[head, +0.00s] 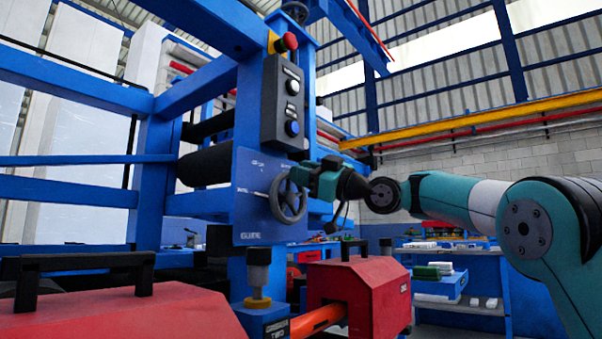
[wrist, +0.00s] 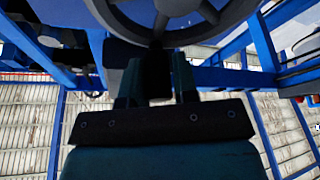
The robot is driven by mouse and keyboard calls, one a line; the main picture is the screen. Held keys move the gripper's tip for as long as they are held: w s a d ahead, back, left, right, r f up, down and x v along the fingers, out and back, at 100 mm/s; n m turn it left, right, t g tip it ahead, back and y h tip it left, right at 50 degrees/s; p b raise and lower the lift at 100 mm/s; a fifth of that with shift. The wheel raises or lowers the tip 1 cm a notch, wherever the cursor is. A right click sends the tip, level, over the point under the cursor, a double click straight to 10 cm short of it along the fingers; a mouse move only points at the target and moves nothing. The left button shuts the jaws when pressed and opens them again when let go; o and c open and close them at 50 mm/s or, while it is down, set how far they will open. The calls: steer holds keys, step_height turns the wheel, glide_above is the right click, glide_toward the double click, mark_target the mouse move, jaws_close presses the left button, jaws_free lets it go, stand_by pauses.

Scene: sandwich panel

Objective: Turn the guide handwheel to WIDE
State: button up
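The guide handwheel (head: 289,200) is a dark spoked wheel on a blue panel (head: 250,215) of the machine. Small white markings surround it, too small to read, so I cannot tell which one says WIDE or where the wheel points. My gripper (head: 303,178) is at the wheel's upper right rim. In the wrist view the wheel (wrist: 215,30) fills the top edge. The two fingers of my gripper (wrist: 157,80) stand apart beneath it, with a dark piece between them, perhaps the wheel's handle. I cannot tell whether they press on it.
A grey control box (head: 283,103) with buttons and a red emergency knob (head: 287,42) sits above the wheel. Blue frame beams surround it on the left. Red housings (head: 358,295) stand below. A blue shelf (head: 455,263) with parts stands at the right behind my arm.

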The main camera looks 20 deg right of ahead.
steer(key=o, duration=0.3)
steer(key=shift+a, duration=0.15)
steer(key=shift+o, duration=0.3)
steer(key=b+v, duration=0.4)
steer(key=v, duration=1.3)
steer(key=shift+d, duration=0.25)
steer(key=shift+s+f, duration=0.1)
